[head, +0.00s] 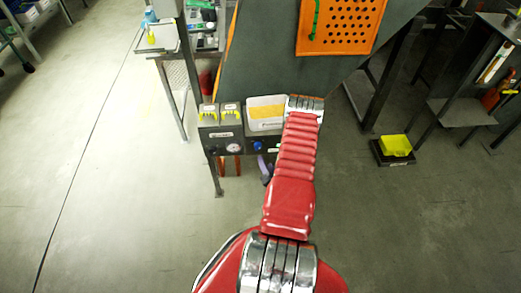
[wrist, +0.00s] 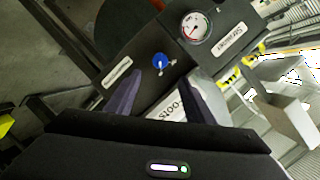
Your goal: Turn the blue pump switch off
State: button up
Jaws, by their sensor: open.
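The blue pump switch (wrist: 158,62) is a round blue knob with a pale metal lever, on a dark panel in the wrist view. It also shows in the head view as a small blue dot (head: 257,145) on the front of the dark control box. My gripper (wrist: 158,88) is open, its two dark purple fingers apart just short of the panel, with the switch beyond and between their tips. Nothing is between the fingers. In the head view, my red arm hides most of the gripper; only a purple bit (head: 264,168) shows beside it.
A round gauge (wrist: 195,27) sits beside the switch, near a white label plate (wrist: 229,36). A yellow bin (head: 396,145) is at the right. The floor at left is clear.

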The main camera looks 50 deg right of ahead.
aim_at(259, 148)
jog(key=x, duration=1.1)
jog(key=shift+w+d+f, duration=0.1)
jog(key=shift+w, duration=0.15)
